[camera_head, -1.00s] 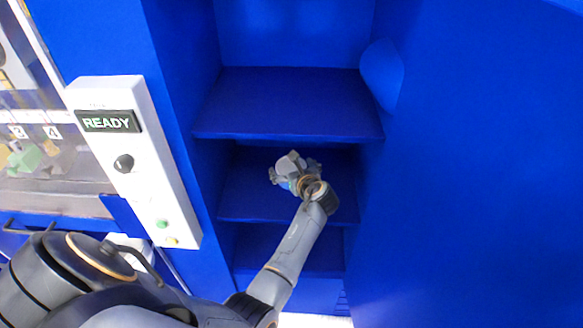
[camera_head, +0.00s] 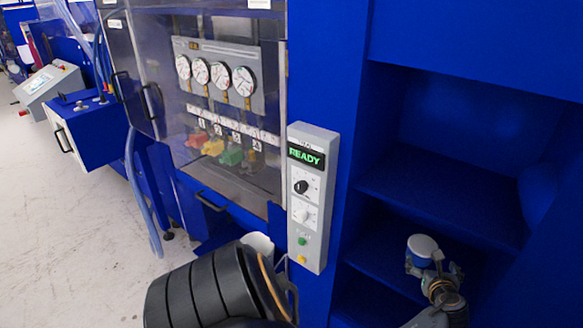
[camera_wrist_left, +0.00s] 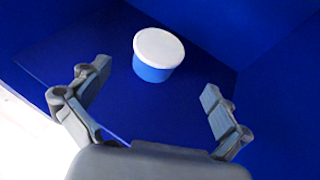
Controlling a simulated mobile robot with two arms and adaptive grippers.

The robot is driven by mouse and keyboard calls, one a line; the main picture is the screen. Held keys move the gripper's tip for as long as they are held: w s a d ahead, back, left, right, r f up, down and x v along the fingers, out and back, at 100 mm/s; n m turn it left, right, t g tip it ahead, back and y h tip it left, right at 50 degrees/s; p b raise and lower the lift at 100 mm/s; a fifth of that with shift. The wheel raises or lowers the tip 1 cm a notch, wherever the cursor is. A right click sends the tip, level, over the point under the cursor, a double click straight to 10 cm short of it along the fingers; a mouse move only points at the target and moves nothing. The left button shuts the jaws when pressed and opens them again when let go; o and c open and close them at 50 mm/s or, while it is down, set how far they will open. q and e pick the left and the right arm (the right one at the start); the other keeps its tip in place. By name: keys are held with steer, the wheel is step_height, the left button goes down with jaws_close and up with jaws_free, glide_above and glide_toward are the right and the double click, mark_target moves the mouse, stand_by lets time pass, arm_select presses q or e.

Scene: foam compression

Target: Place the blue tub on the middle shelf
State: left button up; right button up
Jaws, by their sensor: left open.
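The blue tub (camera_head: 422,247), with a white lid, stands upright on the middle shelf (camera_head: 385,250) of the blue cabinet. My left gripper (camera_head: 434,272) is in front of it, and its fingers partly cover the tub in the head view. In the left wrist view the tub (camera_wrist_left: 153,72) stands on the blue shelf surface (camera_wrist_left: 85,45), ahead of the open fingers. My left gripper (camera_wrist_left: 157,82) is empty, with a visible gap between the tub and each finger. My right gripper is not in view.
An upper shelf (camera_head: 440,195) lies above the tub and is bare. A lower shelf is partly visible. A control panel showing READY (camera_head: 312,195) is left of the shelves. A clear-doored machine with several gauges (camera_head: 222,75) stands further left. Open floor (camera_head: 80,220) is at far left.

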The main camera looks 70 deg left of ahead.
arm_select(q)
steer(key=s+d+r+n+t+h, duration=0.1)
steer(key=d+r+n+t+h, duration=0.55)
steer(key=d+n, duration=0.5)
steer(key=s+d+f+n+g+h, duration=0.15)
steer(key=s+f, duration=0.35)
steer(key=f, duration=0.5)
steer(key=s+d+f+n+g+h, duration=0.1)
steer(key=s+d+f+g, duration=0.3)
steer(key=f, duration=0.6)
steer(key=s+d+f+n+g+h, duration=0.1)
steer(key=s+d+f, duration=0.1)
steer(key=s+f, duration=0.65)
steer(key=s+f+n+g, duration=0.2)
steer(key=s+f, duration=0.4)
steer(key=s, duration=0.5)
steer(key=s+a+f+n+g, duration=0.1)
steer(key=s+f+n+g, duration=0.1)
steer(key=s+f, duration=0.5)
steer(key=s+f+n+g+h, duration=0.1)
steer(key=s+f+n+g, duration=0.2)
steer(key=s+f, duration=0.4)
steer(key=s, duration=0.9)
steer(key=shift+s+a+f+n, duration=0.25)
steer(key=shift+n, duration=0.05)
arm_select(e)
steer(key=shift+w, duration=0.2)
